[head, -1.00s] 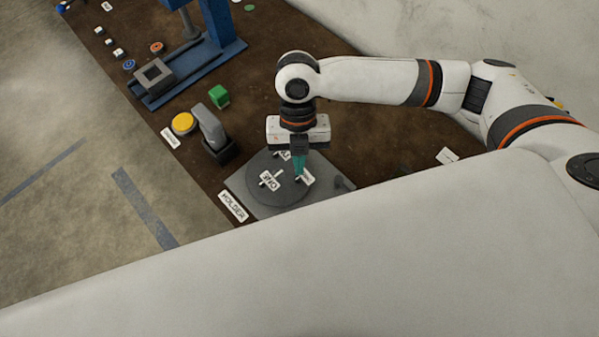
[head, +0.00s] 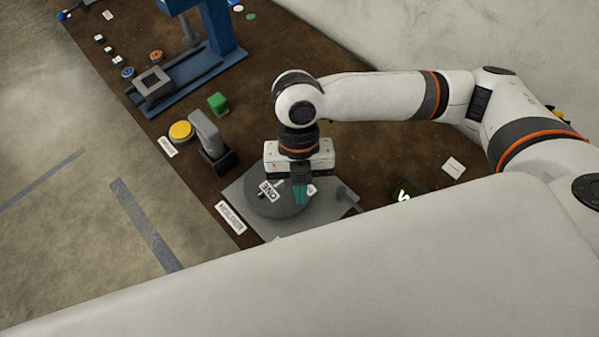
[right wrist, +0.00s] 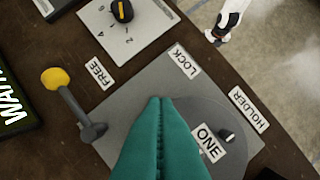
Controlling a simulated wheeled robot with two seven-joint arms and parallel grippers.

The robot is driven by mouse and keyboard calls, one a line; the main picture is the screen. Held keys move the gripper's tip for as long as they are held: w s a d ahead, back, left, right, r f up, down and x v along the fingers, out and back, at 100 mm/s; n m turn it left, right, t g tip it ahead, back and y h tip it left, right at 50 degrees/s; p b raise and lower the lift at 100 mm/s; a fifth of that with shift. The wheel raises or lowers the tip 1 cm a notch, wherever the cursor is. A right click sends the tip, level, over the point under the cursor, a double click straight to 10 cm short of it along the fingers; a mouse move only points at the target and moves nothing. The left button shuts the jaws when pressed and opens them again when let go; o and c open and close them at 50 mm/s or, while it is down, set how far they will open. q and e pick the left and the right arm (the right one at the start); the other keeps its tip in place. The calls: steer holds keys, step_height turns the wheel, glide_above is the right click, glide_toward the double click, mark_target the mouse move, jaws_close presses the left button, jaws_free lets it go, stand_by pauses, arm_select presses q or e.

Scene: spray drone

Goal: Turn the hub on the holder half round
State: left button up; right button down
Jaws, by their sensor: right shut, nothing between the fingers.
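The hub is a round dark grey disc (head: 262,207) on the grey square holder plate (head: 318,218), with a "ONE" label on it. In the right wrist view the disc (right wrist: 228,162) shows beyond my fingers. My right gripper (head: 300,199) points down over the right part of the disc. Its teal fingers (right wrist: 160,100) are shut with nothing between them and cover part of the disc. I cannot tell whether they touch it. A grey lever with a yellow knob (right wrist: 54,79) sits on the plate by "FREE" (right wrist: 99,73). "LOCK" (right wrist: 184,61) labels the plate's edge.
A white dial plate (right wrist: 128,38) and a dark display (right wrist: 12,108) lie near the holder. A yellow button (head: 181,131), grey upright handle (head: 205,128) and green block (head: 218,102) stand left of my gripper. A white arm-like part, probably my left, shows over the floor.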

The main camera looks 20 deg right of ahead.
mark_target(279, 185)
steer(key=x, duration=0.5)
steer(key=shift+s+f+p, duration=0.3)
steer(key=shift+f+p, duration=0.05)
steer(key=shift+p, duration=0.05)
steer(key=w, duration=0.1)
steer(key=w+p, duration=0.1)
steer(key=w, duration=0.1)
steer(key=shift+w+d+r, duration=0.1)
steer(key=shift+w+d, duration=0.15)
steer(key=shift+d, duration=0.1)
steer(key=shift+w+d, duration=0.1)
steer(key=shift+w, duration=0.2)
